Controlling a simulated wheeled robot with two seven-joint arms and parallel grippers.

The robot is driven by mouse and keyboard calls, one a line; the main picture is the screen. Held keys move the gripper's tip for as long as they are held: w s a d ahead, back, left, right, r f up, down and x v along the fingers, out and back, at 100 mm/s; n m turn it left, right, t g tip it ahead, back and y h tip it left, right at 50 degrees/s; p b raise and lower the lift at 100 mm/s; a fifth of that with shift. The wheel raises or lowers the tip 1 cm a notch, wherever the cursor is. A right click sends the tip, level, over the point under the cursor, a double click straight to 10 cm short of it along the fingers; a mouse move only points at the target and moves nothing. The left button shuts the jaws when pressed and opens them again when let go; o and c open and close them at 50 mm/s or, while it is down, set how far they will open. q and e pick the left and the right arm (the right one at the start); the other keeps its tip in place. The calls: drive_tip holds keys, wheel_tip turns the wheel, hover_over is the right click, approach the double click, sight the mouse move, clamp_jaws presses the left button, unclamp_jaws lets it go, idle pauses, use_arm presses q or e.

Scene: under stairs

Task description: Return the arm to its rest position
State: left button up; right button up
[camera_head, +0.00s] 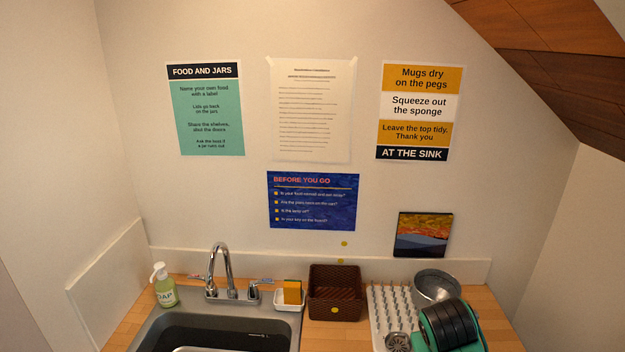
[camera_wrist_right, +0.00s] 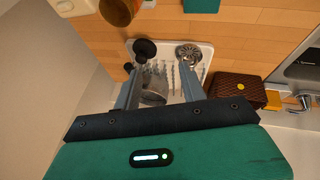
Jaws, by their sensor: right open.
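My right gripper (camera_wrist_right: 160,80) is open in the right wrist view, with its two grey fingers apart over the white peg rack (camera_wrist_right: 205,48). A greyish rounded thing (camera_wrist_right: 153,92) shows between the fingers; I cannot tell whether they touch it. In the head view, a teal and black part of my right arm (camera_head: 449,325) is at the lower right, in front of the rack (camera_head: 378,298) and a metal pot (camera_head: 437,284). The fingers cannot be made out there. My left gripper is not in view.
A brown basket (camera_head: 335,292) stands left of the rack. Further left are a sponge holder (camera_head: 289,299), the tap (camera_head: 230,268), the sink (camera_head: 205,327) and a soap bottle (camera_head: 164,287). A round metal strainer (camera_wrist_right: 188,53) lies by the fingers. A sloping wooden ceiling (camera_head: 560,60) hangs upper right.

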drive_tip(key=s+a+f+y, duration=0.1)
drive_tip(key=s+f, duration=0.3)
drive_tip(key=s, duration=0.5)
drive_tip(key=s+a+f+n+y, duration=0.1)
drive_tip(key=s+f, duration=0.3)
drive_tip(key=s, duration=0.4)
drive_tip(key=s+a+f+y, duration=0.1)
drive_tip(key=s+f, duration=0.3)
drive_tip(key=s, duration=0.5)
wheel_tip(320, 180, down, 36)
drive_tip(key=g+b, duration=0.2)
drive_tip(key=b, duration=0.3)
use_arm(q)
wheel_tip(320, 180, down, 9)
drive_tip(key=b, duration=0.3)
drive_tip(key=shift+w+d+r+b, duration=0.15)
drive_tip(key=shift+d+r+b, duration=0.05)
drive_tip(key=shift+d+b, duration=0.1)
use_arm(e)
drive_tip(key=s+d+f, duration=0.1)
drive_tip(key=s+f, duration=0.8)
drive_tip(key=f, duration=0.3)
drive_tip(key=s+d+f+g, duration=0.1)
drive_tip(key=s+d+f, duration=0.1)
drive_tip(key=s+f, duration=0.8)
drive_tip(key=shift+s+d+f+n, duration=0.15)
drive_tip(key=shift+d+f+n, duration=0.2)
drive_tip(key=shift+f, duration=0.5)
drive_tip(key=shift+a, duration=0.1)
